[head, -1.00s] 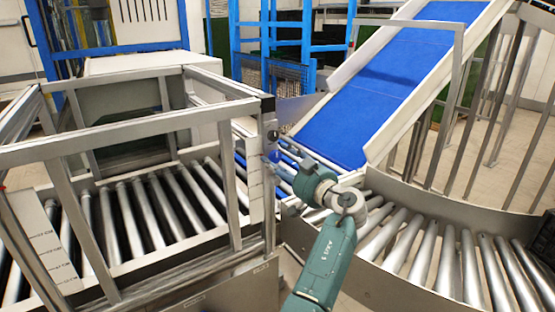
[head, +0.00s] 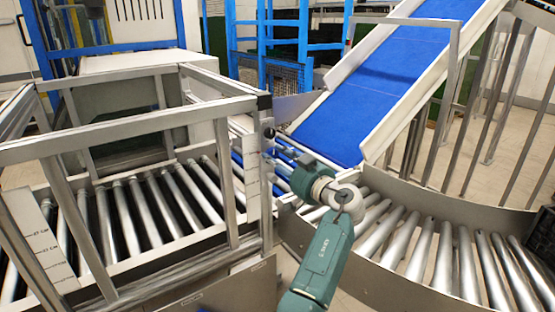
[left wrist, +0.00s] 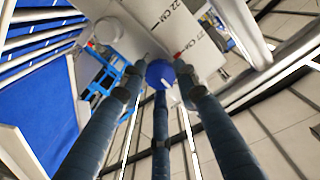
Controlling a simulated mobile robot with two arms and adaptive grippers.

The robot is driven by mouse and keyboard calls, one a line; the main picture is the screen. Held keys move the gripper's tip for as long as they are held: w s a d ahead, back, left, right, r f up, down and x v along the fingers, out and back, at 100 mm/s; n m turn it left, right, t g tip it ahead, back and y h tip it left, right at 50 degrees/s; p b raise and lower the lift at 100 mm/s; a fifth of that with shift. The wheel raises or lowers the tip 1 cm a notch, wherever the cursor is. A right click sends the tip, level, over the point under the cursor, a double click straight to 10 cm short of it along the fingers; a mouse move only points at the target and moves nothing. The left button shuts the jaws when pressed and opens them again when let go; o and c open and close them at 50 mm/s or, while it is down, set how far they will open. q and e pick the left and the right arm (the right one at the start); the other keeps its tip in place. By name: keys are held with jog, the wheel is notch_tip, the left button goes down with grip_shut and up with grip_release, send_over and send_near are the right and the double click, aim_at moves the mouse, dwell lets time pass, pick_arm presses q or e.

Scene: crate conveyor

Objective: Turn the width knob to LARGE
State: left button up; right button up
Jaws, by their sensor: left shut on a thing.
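The blue round width knob (left wrist: 160,73) shows in the left wrist view, with a short white mark on its face toward the lower right. My left gripper (left wrist: 158,80) is shut on the knob, its dark fingers coming around it from several sides. In the head view my left gripper (head: 274,163) is at the corner post of the metal frame, and it hides the knob there. A pale plate (left wrist: 150,22) with "22 CM" printed on it lies behind the knob. No LARGE label can be read. My right gripper is not in view.
The metal frame (head: 140,124) stands over a roller conveyor (head: 165,200) at left. A curved roller section (head: 400,240) lies to the right of my arm, below a sloping blue belt (head: 400,70). Frame bars and the curved side wall (head: 450,205) bound the space around the arm.

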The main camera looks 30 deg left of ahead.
pick_arm(q)
jog(key=shift+f+m+b, duration=0.2)
jog(key=shift+m+b, duration=0.2)
jog(key=shift+m, duration=0.5)
jog(key=m, duration=0.2)
jog(key=shift+r+m, duration=0.1)
jog(key=shift+m, duration=0.3)
jog(key=m, duration=0.3)
jog(key=shift+s+a+r+m, duration=0.1)
jog(key=shift+m, duration=0.2)
jog(key=m+p, duration=0.1)
jog(key=m, duration=0.1)
jog(key=shift+m, duration=0.3)
jog(key=m+p, duration=0.1)
jog(key=m, duration=0.1)
jog(key=shift+r+m+p, duration=0.15)
jog(key=shift+m+p, duration=0.2)
jog(key=shift+m, duration=0.05)
jog(key=m+p, duration=0.2)
jog(key=m, duration=0.1)
jog(key=shift+r+m, duration=0.1)
jog(key=shift+m, duration=0.2)
jog(key=m+p, duration=0.4)
jog(key=m, duration=0.1)
jog(key=shift+m+p, duration=0.3)
